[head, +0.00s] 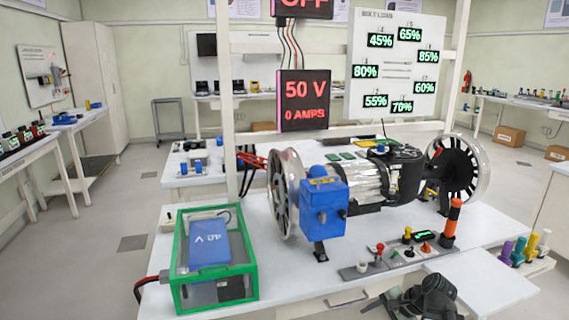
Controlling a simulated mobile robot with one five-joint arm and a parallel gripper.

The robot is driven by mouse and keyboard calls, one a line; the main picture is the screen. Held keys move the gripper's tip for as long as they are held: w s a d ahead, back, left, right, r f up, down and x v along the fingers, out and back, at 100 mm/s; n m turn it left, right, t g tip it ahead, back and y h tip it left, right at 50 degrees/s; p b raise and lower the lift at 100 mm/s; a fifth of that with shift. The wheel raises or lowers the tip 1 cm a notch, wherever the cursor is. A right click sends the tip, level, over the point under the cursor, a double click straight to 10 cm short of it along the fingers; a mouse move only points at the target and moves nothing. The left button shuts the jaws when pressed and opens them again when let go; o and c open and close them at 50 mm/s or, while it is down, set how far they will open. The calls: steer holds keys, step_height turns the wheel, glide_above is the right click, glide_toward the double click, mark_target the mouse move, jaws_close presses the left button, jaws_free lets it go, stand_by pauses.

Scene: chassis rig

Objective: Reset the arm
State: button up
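My arm and gripper (428,298) show as a dark, folded shape at the bottom edge of the head view, right of centre. They are in front of the white workbench (345,278) and low against its front edge. The fingertips cannot be made out, so I cannot tell whether the gripper is open or shut. I see nothing clearly held in it.
The bench bears a motor rig with a blue box (324,206) and wheels, a green-framed case (214,290), a switch panel (395,256) and an orange-and-black cylinder (452,222). Coloured pegs (518,252) stand at right. Open floor (85,270) lies at left.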

steer(key=s+a+f+n+g+h, duration=0.2)
steer(key=a+n+h, duration=0.1)
steer(key=a+n, duration=0.3)
steer(key=s+a+f+n+g+h, duration=0.1)
steer(key=a+f+n+g+h, duration=0.1)
steer(key=a+n, duration=0.4)
step_height(320, 180, up, 21)
steer(key=p, duration=2.1)
steer(key=shift+s+d+r+h, duration=0.15)
steer(key=shift+s+h, duration=0.1)
steer(key=shift+h, duration=0.05)
